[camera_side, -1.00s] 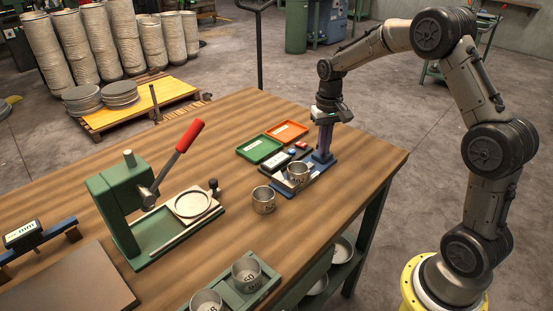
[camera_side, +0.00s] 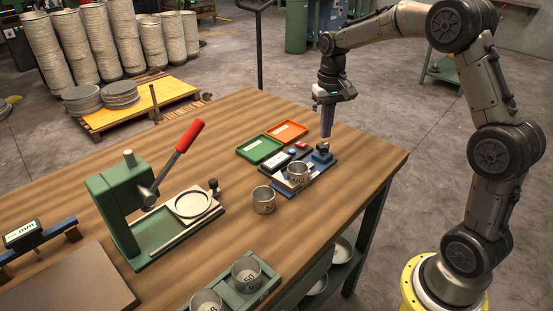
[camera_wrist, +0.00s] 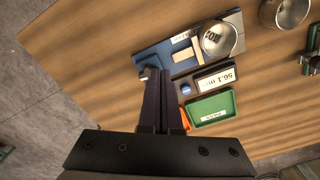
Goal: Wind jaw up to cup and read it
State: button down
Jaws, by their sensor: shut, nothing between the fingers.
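A grey metal cup (camera_side: 298,172) with dark markings stands upright on the blue measuring gauge (camera_side: 318,173); it also shows in the wrist view (camera_wrist: 217,41). A blue block with a dark knob (camera_side: 323,150) stands at the gauge's far right end. In the wrist view a pale jaw piece (camera_wrist: 183,54) lies close beside the cup; I cannot tell whether they touch. The readout (camera_wrist: 217,80) is lit with digits that look like 56.1 mm, small and turned. My gripper (camera_side: 326,135) is shut and empty, pointing down just above the knob; its fingers partly hide the gauge end in the wrist view.
A green tray (camera_side: 259,149) and an orange tray (camera_side: 287,131) lie behind the gauge. A loose cup (camera_side: 264,200) stands left of it. A green lever press (camera_side: 120,205) stands further left, and a rack with cups (camera_side: 247,272) in front. Bare wood lies right of the gauge.

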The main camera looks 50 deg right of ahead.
aim_at(323, 149)
jog(key=shift+s+d+f, duration=0.25)
jog(key=shift+d+f, duration=0.2)
jog(key=shift+f, duration=0.55)
jog(key=shift+s+d+f, duration=0.2)
jog(key=shift+d+f, duration=0.25)
jog(key=shift+f, duration=0.6)
jog(key=shift+s+d+f, duration=0.25)
jog(key=shift+d+f, duration=0.2)
jog(key=shift+f, duration=0.55)
jog(key=shift+w, duration=0.35)
jog(key=shift+w+a, duration=0.15)
jog(key=shift+a, duration=0.15)
jog(key=shift+w+a, duration=0.1)
jog(key=shift+a, duration=0.2)
jog(key=shift+w+a, duration=0.1)
jog(key=shift+w+a+r, duration=0.15)
jog(key=shift+w+a, duration=0.15)
jog(key=shift+w, duration=0.1)
